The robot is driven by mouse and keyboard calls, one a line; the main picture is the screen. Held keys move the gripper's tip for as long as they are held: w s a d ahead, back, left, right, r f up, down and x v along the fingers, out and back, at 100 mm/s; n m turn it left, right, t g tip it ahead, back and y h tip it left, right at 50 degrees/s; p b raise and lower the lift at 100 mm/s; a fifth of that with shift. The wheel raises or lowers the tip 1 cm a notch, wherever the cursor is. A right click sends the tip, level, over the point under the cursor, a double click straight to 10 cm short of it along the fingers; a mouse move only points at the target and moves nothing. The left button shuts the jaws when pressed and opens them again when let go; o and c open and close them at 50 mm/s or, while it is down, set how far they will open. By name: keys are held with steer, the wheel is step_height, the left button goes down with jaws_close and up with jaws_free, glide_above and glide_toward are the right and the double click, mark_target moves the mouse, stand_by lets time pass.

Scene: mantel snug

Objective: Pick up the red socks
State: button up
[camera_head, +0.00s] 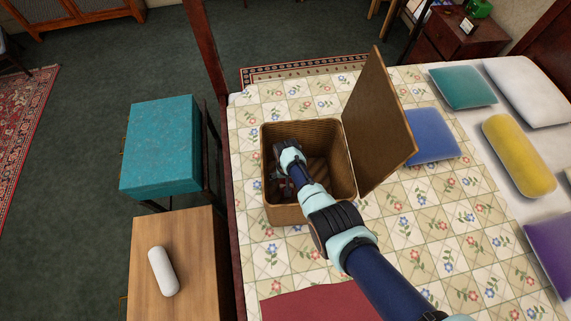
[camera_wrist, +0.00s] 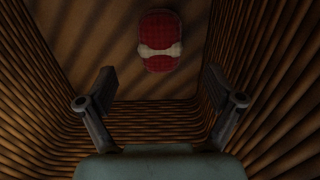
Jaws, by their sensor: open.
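The red socks (camera_wrist: 159,28) show in the wrist view as a red bundle with a pale band across its middle. They lie on the floor of the wicker basket (camera_head: 268,215), beyond my fingertips. My gripper (camera_wrist: 164,88) is open and empty inside the basket, with its two fingers apart and the socks ahead of them. In the head view my gripper (camera_head: 283,187) reaches down into the basket, and I cannot make out the socks clearly there. The basket stands on the bed with its lid (camera_head: 380,125) raised on the right.
The basket's ribbed walls (camera_wrist: 45,85) stand close on both sides of my gripper. Blue (camera_head: 432,137), teal (camera_head: 462,88) and yellow (camera_head: 518,155) cushions lie right of the lid. A teal box (camera_head: 160,145) and a wooden stand with a white case (camera_head: 163,271) are at left.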

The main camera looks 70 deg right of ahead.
step_height(320, 180, down, 8)
steer(key=b, duration=0.6)
steer(key=shift+r, duration=0.2)
steer(key=c, duration=1.2)
